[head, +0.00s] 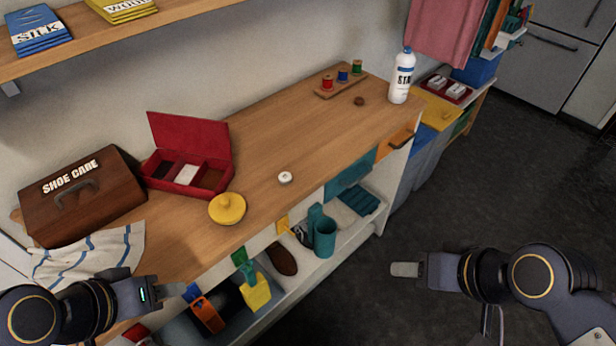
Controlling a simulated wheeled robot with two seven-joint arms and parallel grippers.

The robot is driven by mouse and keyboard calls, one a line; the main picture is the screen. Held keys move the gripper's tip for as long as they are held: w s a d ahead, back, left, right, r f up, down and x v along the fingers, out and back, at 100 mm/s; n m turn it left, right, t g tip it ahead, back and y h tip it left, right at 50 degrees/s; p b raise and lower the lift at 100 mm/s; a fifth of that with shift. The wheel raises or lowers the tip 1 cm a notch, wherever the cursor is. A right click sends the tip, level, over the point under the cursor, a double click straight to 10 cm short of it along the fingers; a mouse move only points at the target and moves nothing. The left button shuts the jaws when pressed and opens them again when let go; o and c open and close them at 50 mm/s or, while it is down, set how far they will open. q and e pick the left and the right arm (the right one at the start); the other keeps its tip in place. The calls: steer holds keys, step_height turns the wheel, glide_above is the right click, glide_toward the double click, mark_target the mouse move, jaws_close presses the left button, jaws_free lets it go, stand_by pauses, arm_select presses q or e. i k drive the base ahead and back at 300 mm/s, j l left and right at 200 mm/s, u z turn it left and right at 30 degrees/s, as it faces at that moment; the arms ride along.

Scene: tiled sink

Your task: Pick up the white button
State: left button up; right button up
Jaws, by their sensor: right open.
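The white button (285,178) is a small round disc lying on the wooden counter (290,130), near its front edge and right of the yellow round lid (227,208). My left gripper (172,290) is at the lower left, by the counter's front edge near the striped cloth, well apart from the white button. Whether its fingers are apart does not show. My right gripper (405,269) is open and empty over the dark floor, right of and below the counter. Nothing hides the white button.
A red compartment box (212,178), a brown shoe care case (80,195) and a striped cloth (95,250) occupy the left. A brown button (359,101), thread spools on a wooden stand (340,83) and a white bottle (402,75) stand farther right. Counter around the white button is clear.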

mark_target(284, 178)
steer(key=i+l, duration=0.2)
steer(key=i+l+u, duration=0.1)
steer(key=l, duration=0.35)
steer(key=i+l, duration=0.25)
steer(key=i+l+u, duration=0.1)
steer(key=l, duration=0.3)
steer(key=i, duration=0.1)
